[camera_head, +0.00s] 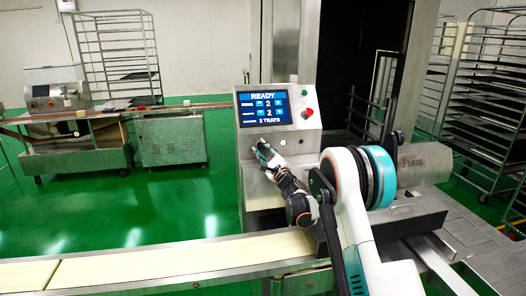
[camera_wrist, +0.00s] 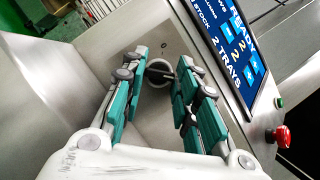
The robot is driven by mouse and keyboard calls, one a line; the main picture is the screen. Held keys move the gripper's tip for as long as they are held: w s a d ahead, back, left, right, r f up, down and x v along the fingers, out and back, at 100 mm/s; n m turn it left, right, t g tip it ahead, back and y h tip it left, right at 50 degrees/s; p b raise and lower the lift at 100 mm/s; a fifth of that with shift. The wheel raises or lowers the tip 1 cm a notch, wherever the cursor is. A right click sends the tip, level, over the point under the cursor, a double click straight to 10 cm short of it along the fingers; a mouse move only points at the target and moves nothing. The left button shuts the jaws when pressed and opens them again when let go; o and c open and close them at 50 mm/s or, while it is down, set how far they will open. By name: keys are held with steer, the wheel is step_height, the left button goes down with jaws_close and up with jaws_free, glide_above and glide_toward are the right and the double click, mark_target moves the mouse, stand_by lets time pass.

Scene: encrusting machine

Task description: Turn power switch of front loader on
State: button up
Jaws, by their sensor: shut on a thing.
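The front loader's power switch (camera_wrist: 158,69) is a small round knob on the sloped metal panel, below and left of the screen in the wrist view. It shows between the teal-padded fingers of my gripper (camera_wrist: 163,78), and its handle is partly hidden. My fingers are closed about the switch handle. In the head view my gripper (camera_head: 263,150) reaches the front panel just under the screen and hides the switch. The front loader's screen (camera_head: 264,107) is lit blue and reads READY, with "2 TRAYS" at the bottom.
A red button (camera_head: 309,112) sits right of the screen, with a small green button (camera_wrist: 279,102) beside it in the wrist view. A conveyor (camera_head: 150,268) runs along the front. Racks (camera_head: 485,85) stand at the right. Green floor is open at left.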

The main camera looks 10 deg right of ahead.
steer(key=o, duration=1.1)
steer(key=shift+c, duration=0.2)
steer(key=shift+n, duration=0.3)
